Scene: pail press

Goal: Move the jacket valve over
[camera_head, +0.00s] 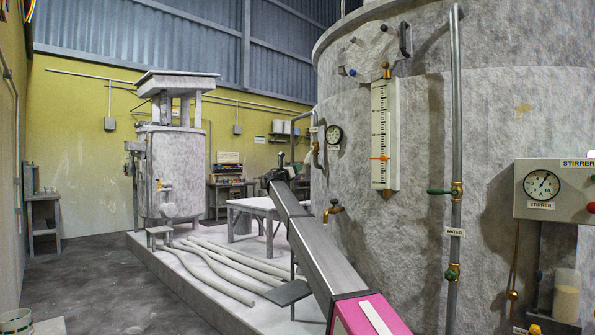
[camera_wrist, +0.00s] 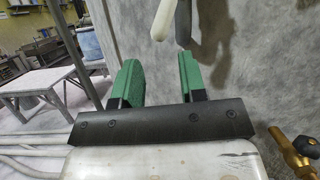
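No part is readably labelled as the jacket valve. In the wrist view, a pale rounded handle (camera_wrist: 163,18) and a grey bar beside it hang down from the top edge, beyond my fingertips and apart from them. They may belong to the bent pipe fitting (camera_head: 317,148) beside the round gauge (camera_head: 334,134) on the big tank, but I cannot be sure. My gripper (camera_wrist: 158,62) is open, with its two green fingers wide apart and nothing between them. In the head view, my gripper (camera_head: 277,173) is small and dark, left of the tank wall, and its fingers are unclear.
The big grey tank (camera_head: 425,125) fills the right side. A brass tap (camera_head: 333,209) juts from it, also in the wrist view (camera_wrist: 293,149). A water pipe (camera_head: 455,150) has green-handled valves. A grey table (camera_head: 255,207) and hoses (camera_head: 225,262) lie left.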

